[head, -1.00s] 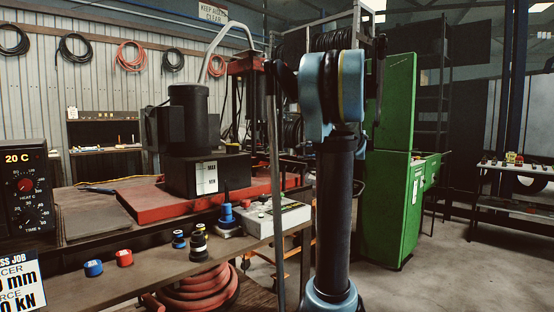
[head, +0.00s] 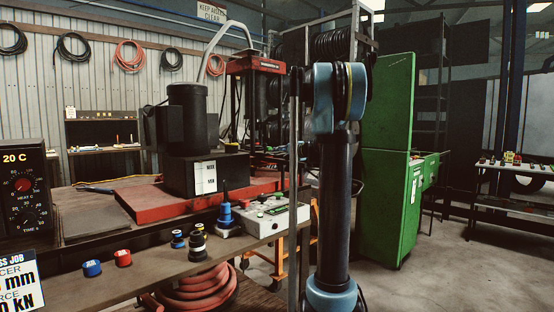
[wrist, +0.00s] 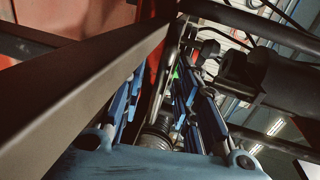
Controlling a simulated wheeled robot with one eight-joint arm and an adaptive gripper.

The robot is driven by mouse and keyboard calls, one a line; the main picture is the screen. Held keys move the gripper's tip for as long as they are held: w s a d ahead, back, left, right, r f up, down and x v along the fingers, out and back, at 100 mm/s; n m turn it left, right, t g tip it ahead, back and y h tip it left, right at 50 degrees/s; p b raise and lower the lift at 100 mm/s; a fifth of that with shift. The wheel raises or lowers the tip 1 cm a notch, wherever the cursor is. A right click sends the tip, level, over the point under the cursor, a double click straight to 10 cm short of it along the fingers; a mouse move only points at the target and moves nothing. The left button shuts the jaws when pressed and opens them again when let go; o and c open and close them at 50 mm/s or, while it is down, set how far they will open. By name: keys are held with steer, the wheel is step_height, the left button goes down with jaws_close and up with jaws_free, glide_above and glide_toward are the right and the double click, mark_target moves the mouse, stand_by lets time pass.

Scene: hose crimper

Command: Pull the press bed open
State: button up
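The red-topped press frame (head: 262,66) stands behind the workbench in the head view, left of my arm. Its lower part is hidden by the black motor unit and my arm, and I cannot make out the press bed for certain. In the wrist view the blue fingers of my gripper (wrist: 160,100) reach upward in the picture. A dark bar (wrist: 85,80) crosses close in front at the left, and a red surface (wrist: 163,60) shows beyond. Whether the fingers touch or hold anything is unclear. My gripper is not clearly visible in the head view.
A black motor unit (head: 188,125) stands on a red base (head: 150,203) on the bench. A grey control box (head: 270,213) and several coloured dies (head: 123,258) lie near its front edge. A green cabinet (head: 385,165) stands right of my arm, with open floor beyond.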

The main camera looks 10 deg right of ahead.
steer(key=shift+w+a+f, duration=0.15)
steer(key=shift+w+a, duration=0.2)
jaws_close()
steer(key=shift+s, duration=0.2)
